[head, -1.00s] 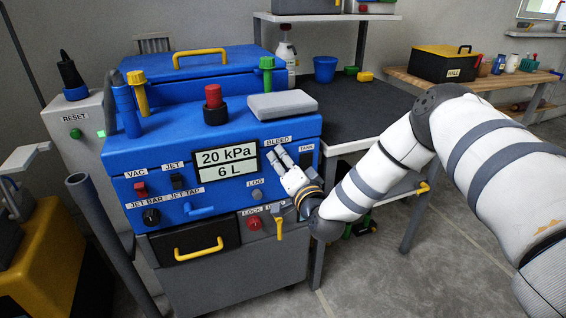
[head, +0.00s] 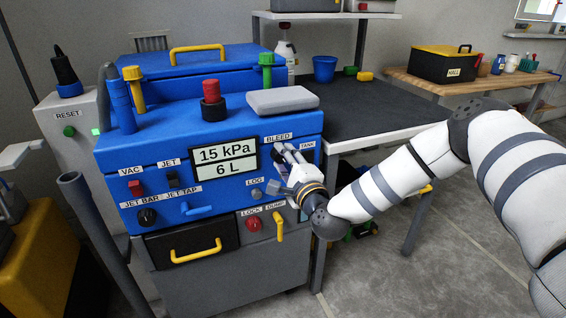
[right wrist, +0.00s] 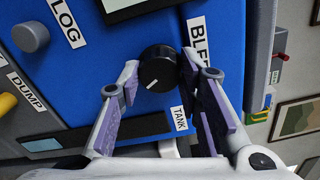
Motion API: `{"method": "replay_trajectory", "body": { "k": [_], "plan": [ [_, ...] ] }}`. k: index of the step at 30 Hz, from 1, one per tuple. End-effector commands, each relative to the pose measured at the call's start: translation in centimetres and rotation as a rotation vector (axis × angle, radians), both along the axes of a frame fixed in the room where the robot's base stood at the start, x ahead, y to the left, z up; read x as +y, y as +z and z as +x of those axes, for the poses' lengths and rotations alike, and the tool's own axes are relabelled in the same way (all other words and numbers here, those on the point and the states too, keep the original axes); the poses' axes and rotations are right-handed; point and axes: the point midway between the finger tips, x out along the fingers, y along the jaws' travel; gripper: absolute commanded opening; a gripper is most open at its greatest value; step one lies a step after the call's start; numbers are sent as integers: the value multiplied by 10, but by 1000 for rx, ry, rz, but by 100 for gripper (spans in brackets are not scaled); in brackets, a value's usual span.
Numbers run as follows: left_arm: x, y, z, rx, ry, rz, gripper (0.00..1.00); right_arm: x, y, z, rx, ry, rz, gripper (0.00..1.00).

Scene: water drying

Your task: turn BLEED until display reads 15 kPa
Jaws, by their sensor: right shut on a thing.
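The blue machine carries a display (head: 224,161) that reads 15 kPa above 6 L. The BLEED label (head: 278,137) is right of the display. In the right wrist view the black BLEED knob (right wrist: 158,68) has a white pointer mark and sits between my right gripper's fingertips (right wrist: 158,75). In the head view my right gripper (head: 285,152) reaches the panel below the BLEED label and hides the knob. It is shut on the knob. My left gripper is not in view.
The LOG button (head: 257,182), the red LOCK button (head: 253,223) and the yellow DUMP lever (head: 279,226) are close below and left of my right gripper. The blue JET TAP handle (head: 198,210) is farther left. A dark-topped bench (head: 370,110) stands right of the machine.

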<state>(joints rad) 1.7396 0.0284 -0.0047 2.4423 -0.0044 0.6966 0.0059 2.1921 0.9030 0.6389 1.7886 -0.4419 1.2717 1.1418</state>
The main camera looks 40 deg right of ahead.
Motion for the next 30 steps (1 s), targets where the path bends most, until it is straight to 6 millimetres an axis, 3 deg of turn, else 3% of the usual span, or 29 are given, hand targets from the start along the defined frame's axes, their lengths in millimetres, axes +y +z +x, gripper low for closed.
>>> {"method": "replay_trajectory", "body": {
  "k": [10,27,28,30],
  "plan": [
    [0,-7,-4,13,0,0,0,0,-1,0,-30,1,135,4],
    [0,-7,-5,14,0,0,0,0,0,0,-38,1,161,4],
    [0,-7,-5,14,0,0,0,0,0,0,-38,1,161,34],
    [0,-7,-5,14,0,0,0,0,0,0,-38,1,161,50]
  ]
}}
